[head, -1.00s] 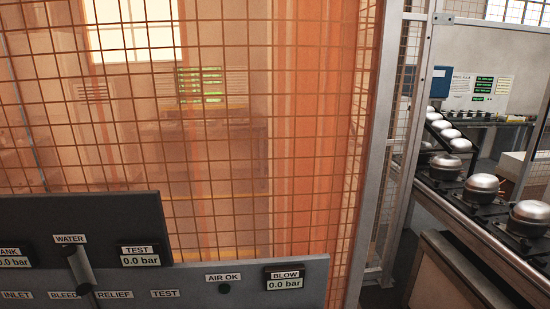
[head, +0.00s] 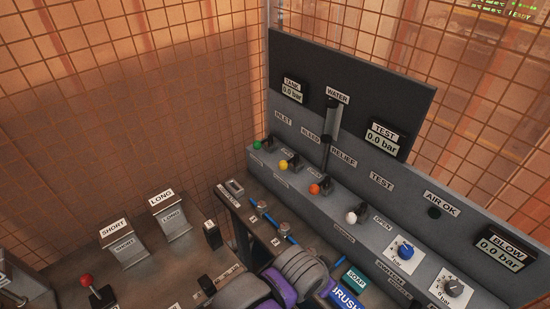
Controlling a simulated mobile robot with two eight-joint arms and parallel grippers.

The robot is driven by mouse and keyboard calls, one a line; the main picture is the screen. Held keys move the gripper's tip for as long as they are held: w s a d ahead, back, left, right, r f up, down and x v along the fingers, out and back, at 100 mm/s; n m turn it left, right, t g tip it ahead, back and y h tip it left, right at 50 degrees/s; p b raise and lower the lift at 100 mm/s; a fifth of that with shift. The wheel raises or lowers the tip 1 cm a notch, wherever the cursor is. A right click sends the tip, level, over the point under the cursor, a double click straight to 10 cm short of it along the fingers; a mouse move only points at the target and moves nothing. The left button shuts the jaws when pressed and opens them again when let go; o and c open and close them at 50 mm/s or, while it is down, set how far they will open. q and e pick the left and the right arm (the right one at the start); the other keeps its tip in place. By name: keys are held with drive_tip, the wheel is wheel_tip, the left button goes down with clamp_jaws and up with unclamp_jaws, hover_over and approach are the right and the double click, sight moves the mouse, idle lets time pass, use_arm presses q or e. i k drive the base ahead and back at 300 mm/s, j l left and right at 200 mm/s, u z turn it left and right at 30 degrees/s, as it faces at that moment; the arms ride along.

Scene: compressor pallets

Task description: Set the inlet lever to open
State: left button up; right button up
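The inlet lever is the one with the green knob (head: 257,145), at the left end of a row of levers on the grey panel ledge. Its knob points toward the left front, and its short dark base (head: 269,141) sits behind it. The INLET label (head: 283,118) is on the panel above. The small plate text by the lever is too small to read. The tank gauge (head: 293,91) reads 0.0 bar.
Levers with yellow (head: 283,165), orange (head: 314,188) and white (head: 351,217) knobs follow to the right. A blue dial (head: 406,251) stands beyond them. SHORT (head: 123,243) and LONG (head: 170,215) blocks stand left on the bench. Orange mesh surrounds the bench.

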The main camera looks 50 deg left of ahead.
sight(257, 146)
drive_tip(key=u, duration=1.6)
